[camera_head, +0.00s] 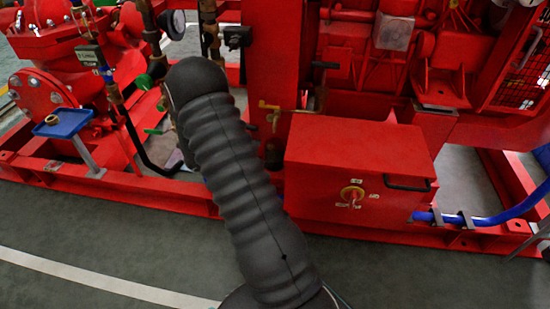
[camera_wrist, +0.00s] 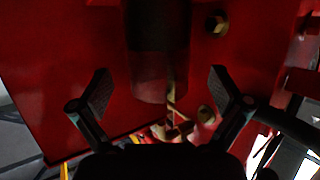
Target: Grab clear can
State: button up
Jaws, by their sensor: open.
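In the wrist view, a cylinder with a dark upper part and a see-through lower part, which looks like the clear can (camera_wrist: 150,88), hangs in front of a red surface. My gripper (camera_wrist: 160,88) is open, with one finger to the left of the can and one to the right. Gaps show between the can and both fingers, so neither appears to touch it. How far the can is in depth from the fingertips is hard to tell. In the head view, my dark ribbed arm hides the gripper, and I cannot make out the can.
A red box (camera_head: 358,160) with a yellow-red switch (camera_head: 352,194) stands right of my arm. A blue tray (camera_head: 63,123) is at the left. A blue hose (camera_head: 495,214) runs at the right. Brass fittings (camera_wrist: 206,114) sit near the right finger. Green floor in front is clear.

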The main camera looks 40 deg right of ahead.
aim_at(275, 153)
jog(key=x, duration=0.4)
jog(key=shift+s+d+f+b, duration=0.1)
jog(key=shift+s+b, duration=0.05)
jog(key=shift+b, duration=0.15)
jog(key=c, duration=1.5)
jog(key=shift+c, duration=0.2)
